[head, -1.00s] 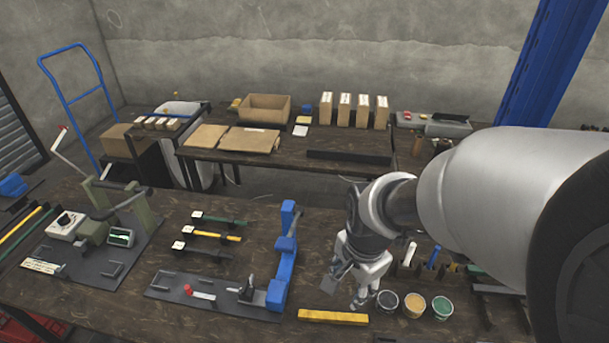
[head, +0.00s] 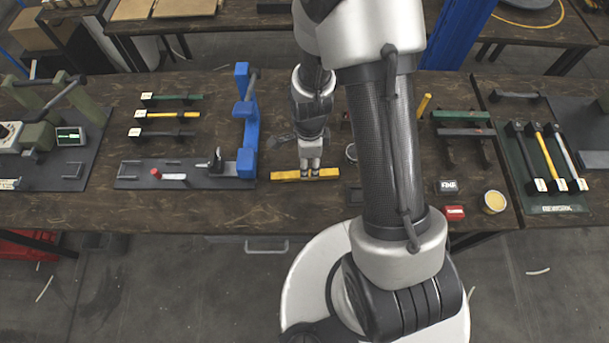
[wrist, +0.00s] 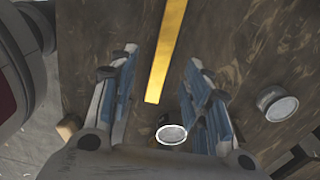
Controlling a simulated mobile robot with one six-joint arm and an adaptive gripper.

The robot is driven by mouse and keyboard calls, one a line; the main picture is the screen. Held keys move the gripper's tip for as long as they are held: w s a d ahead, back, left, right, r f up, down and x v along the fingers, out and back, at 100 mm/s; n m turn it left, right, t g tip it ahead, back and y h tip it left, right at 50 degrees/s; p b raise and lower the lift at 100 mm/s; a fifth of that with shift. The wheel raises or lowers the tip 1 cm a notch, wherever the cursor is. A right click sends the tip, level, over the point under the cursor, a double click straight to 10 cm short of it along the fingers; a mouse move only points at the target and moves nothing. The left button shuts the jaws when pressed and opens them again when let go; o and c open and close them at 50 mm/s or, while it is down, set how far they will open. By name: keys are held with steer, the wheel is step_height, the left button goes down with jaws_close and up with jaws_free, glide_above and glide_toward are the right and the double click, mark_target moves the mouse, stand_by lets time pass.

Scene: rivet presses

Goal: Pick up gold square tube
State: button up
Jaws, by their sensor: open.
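The gold square tube (head: 284,177) lies flat on the dark workbench near its front edge, right of the blue press. My gripper (head: 309,172) points down over the right part of the tube and hides some of it. In the wrist view the tube (wrist: 167,50) runs lengthwise from the top edge to mid-picture, between the two fingers. My gripper (wrist: 160,57) is open there, with the fingers spread to either side of the tube and nothing held. I cannot tell how far the fingertips are above the bench.
The blue press (head: 245,120) stands left of the gripper. Cans (wrist: 172,135) (wrist: 275,103) stand near the fingers in the wrist view. Labelled bars, one yellow (head: 165,114), lie further left. A green mat (head: 560,208) with several tools is at the far right.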

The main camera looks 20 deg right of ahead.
steer(key=f, duration=0.2)
steer(key=f+b, duration=0.1)
steer(key=f, duration=0.2)
steer(key=f+b, duration=0.1)
steer(key=f, duration=0.1)
steer(key=shift+w+a+f, duration=0.1)
steer(key=shift+w+f, duration=0.15)
steer(key=shift+w, duration=0.05)
jaws_close()
stand_by(0.4)
